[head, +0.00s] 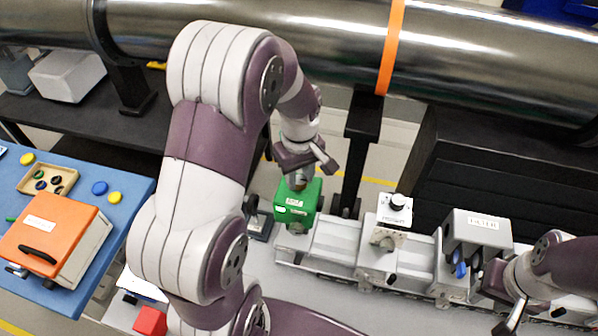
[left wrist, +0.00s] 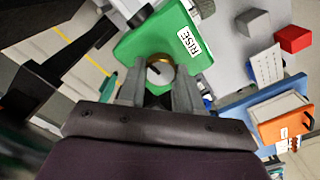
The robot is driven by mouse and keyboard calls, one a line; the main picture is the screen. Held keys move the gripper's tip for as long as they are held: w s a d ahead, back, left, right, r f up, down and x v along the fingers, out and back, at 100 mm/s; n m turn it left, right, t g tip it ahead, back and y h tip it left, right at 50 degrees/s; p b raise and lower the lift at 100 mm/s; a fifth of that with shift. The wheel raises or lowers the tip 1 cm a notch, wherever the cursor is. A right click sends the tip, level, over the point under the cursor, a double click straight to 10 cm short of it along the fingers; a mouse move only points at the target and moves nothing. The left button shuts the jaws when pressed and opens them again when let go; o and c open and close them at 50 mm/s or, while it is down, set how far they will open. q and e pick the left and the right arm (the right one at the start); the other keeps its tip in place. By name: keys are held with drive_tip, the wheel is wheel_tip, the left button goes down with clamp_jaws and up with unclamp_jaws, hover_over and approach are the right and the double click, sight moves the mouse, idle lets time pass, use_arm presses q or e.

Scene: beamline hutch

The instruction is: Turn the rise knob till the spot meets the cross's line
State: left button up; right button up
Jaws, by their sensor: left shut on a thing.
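The green RISE block (head: 298,203) stands at the left end of the grey rail, and its label reads clearly in the left wrist view (left wrist: 189,40). My left gripper (head: 299,180) comes down on top of it. In the left wrist view its two fingers (left wrist: 155,92) close around the rise knob (left wrist: 159,68), whose brass-coloured rim shows between the fingertips. Most of the knob is hidden by the fingers. My right gripper (head: 503,303) is at the lower right, its fingers apart and empty, beside the rail. I cannot make out the spot or the cross in either view.
A white-topped knob unit (head: 394,211) and a grey FILTER box (head: 478,231) sit along the rail to the right. A steel pipe (head: 330,45) runs behind. At left, a blue table (head: 128,187) holds an orange-lidded case (head: 55,230). A red block (head: 150,321) lies in front.

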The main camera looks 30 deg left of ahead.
use_arm(q)
drive_tip(key=shift+r+m, duration=0.1)
drive_tip(key=shift+m, duration=0.2)
drive_tip(key=o, duration=1)
drive_tip(key=shift+o, duration=0.2)
drive_tip(key=shift+s+d, duration=0.1)
